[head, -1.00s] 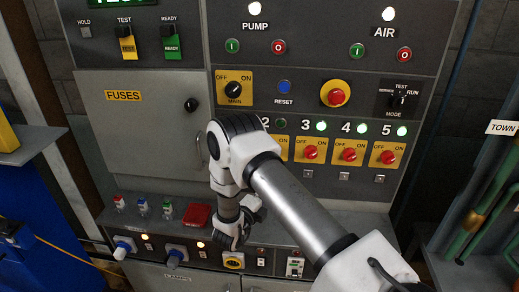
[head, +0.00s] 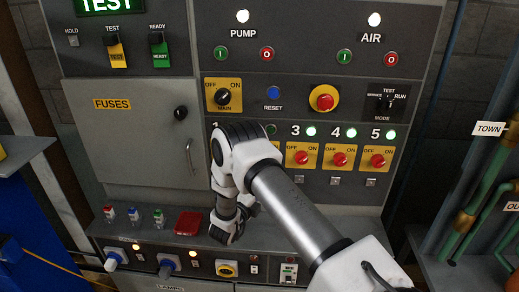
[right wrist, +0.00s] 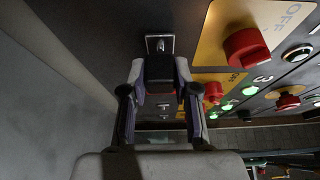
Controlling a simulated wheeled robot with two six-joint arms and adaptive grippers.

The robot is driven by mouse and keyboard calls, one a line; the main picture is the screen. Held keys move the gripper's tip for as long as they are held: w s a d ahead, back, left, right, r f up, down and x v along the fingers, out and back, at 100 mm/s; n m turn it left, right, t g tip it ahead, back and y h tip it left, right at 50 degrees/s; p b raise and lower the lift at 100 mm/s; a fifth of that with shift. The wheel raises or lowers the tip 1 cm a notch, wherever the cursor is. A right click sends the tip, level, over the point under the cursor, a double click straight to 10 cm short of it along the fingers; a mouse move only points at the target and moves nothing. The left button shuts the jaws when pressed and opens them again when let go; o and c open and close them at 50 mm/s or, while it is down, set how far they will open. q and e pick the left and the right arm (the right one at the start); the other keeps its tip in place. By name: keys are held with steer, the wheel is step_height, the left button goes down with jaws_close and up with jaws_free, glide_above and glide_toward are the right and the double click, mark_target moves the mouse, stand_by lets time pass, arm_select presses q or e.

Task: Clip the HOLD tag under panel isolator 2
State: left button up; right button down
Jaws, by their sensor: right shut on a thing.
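In the right wrist view my right gripper (right wrist: 160,76) is shut on a small dark tag with a red edge (right wrist: 158,86); no writing on it shows. Just beyond the fingertips is a small metal clip plate (right wrist: 160,44) on the dark panel. I cannot tell whether the tag touches it. Beside it is the yellow plate of isolator 2 (right wrist: 222,22) with its red knob (right wrist: 245,50). In the head view my right arm (head: 300,215) hides isolator 2, its clip and the fingertips. My left gripper is not in view.
Isolators 3 (head: 302,156), 4 (head: 340,158) and 5 (head: 378,160) have lit green lamps and clips below. A red box (head: 188,223) and several small coloured pieces (head: 134,215) stand on the ledge. The fuse door (head: 130,140) is shut.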

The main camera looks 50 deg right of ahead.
steer(key=shift+w+d, duration=0.25)
steer(key=shift+d, duration=0.1)
steer(key=shift+b, duration=0.3)
stand_by(1.0)
steer(key=shift+b, duration=0.4)
stand_by(0.6)
steer(key=shift+w+d+b, duration=0.3)
steer(key=shift+d, duration=0.2)
stand_by(0.4)
steer(key=c, duration=0.8)
jaws_free()
steer(key=shift+a, duration=0.1)
